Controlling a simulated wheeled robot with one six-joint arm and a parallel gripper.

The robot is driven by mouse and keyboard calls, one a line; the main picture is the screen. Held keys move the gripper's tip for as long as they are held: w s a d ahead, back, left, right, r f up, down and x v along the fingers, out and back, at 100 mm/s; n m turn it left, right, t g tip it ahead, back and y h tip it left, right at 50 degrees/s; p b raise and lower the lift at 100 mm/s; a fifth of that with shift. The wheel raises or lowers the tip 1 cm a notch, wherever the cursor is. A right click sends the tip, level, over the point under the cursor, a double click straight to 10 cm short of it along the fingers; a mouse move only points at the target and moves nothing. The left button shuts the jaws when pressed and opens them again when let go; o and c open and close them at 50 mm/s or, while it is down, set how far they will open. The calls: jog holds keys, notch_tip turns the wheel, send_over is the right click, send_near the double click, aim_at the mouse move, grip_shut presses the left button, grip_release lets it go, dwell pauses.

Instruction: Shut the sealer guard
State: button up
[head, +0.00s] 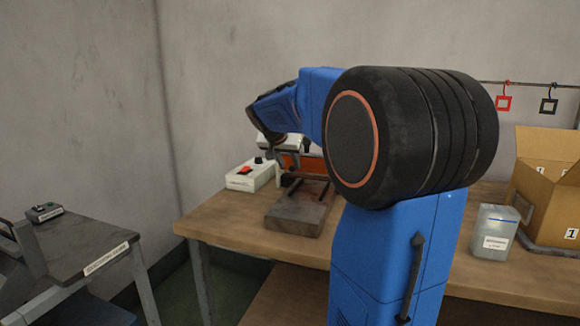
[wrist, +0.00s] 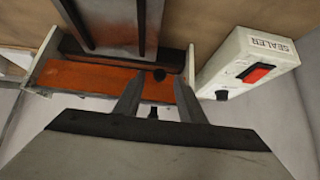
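The sealer's white control box (wrist: 250,68), labelled SEALER with a red switch, stands beside the orange guard (wrist: 85,78) in the wrist view. In the head view the box (head: 250,175) is left of the guard (head: 312,163), which appears upright behind a dark grey plate (head: 297,218). The guard has a small black knob (wrist: 158,75). My gripper (wrist: 156,82) is open, its two fingers apart, with the knob appearing between the fingertips. I cannot tell whether the fingers touch the guard. My arm partly covers the sealer in the head view.
The sealer stands on a wooden workbench (head: 225,225) against the wall. Red and black hooks (head: 504,102) hang from a rail. A dark side table (head: 80,248) stands at left.

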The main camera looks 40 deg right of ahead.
jog(key=v, duration=1.5)
jog(key=shift+a+r, duration=0.1)
jog(key=s+a+f+n+y, duration=0.3)
jog(key=s+a+f+n, duration=0.3)
jog(key=s+a+f, duration=0.5)
jog(key=s+a+f+n+y, duration=0.4)
jog(key=s+a+f+n, duration=0.2)
jog(key=s+a+f, duration=0.5)
jog(key=s+f, duration=0.4)
jog(key=f, duration=0.3)
jog(key=shift+s+a+f, duration=0.2)
jog(key=shift+a+f, duration=0.15)
jog(key=shift+a, duration=0.05)
